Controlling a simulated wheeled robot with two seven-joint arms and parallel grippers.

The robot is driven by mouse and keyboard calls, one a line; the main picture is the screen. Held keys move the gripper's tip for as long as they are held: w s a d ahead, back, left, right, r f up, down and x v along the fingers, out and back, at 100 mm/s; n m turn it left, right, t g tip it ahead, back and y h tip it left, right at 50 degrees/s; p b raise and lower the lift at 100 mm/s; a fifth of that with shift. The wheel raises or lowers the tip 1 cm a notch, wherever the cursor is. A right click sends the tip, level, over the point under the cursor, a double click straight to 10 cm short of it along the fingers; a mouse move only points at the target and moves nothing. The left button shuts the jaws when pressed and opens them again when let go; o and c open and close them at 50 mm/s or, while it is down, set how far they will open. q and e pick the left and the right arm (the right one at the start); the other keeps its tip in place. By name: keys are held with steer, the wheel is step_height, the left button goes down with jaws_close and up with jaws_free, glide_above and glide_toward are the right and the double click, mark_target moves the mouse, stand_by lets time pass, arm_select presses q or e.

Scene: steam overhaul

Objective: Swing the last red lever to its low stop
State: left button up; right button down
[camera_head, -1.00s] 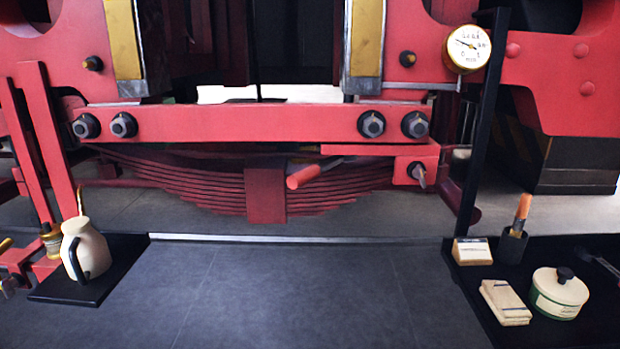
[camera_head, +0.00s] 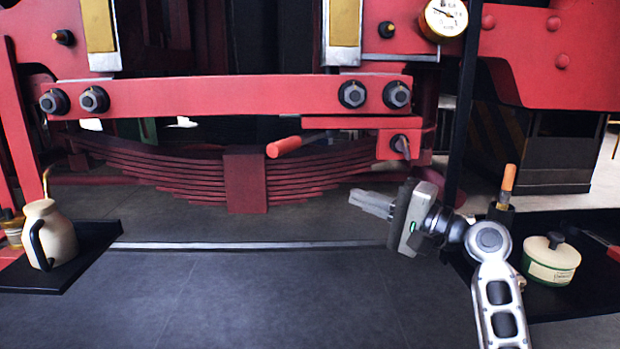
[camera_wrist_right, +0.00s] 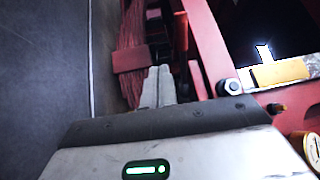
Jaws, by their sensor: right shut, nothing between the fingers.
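A red lever handle (camera_head: 285,147) sticks out toward me in front of the leaf spring (camera_head: 245,180), just below the red horizontal beam (camera_head: 225,96). Its far end runs back toward the red bracket (camera_head: 400,147) at the right; how it joins there is unclear. My right gripper (camera_head: 354,197) comes in from the lower right, shut and empty. Its fingers point left, below and to the right of the handle and apart from it. My left gripper is not in view.
A black post (camera_head: 464,110) stands right of the bracket. A cream jug (camera_head: 46,235) stands on a black tray (camera_head: 95,262) at the left. A cream pot (camera_head: 551,262) and an orange-topped tool (camera_head: 508,180) are on the right shelf. The floor in front is clear.

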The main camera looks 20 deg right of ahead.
mark_target(289, 150)
arm_select(q)
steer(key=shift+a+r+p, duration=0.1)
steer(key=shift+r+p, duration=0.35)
steer(key=shift+p, duration=0.7)
arm_select(e)
steer(key=shift+y, duration=0.8)
steer(key=r+x, duration=0.1)
steer(key=x, duration=0.3)
steer(key=r+x, duration=0.1)
steer(key=x, duration=0.4)
steer(key=r+x, duration=0.1)
steer(key=x, duration=0.3)
steer(key=shift+s+d+r, duration=0.1)
steer(key=shift+r, duration=0.05)
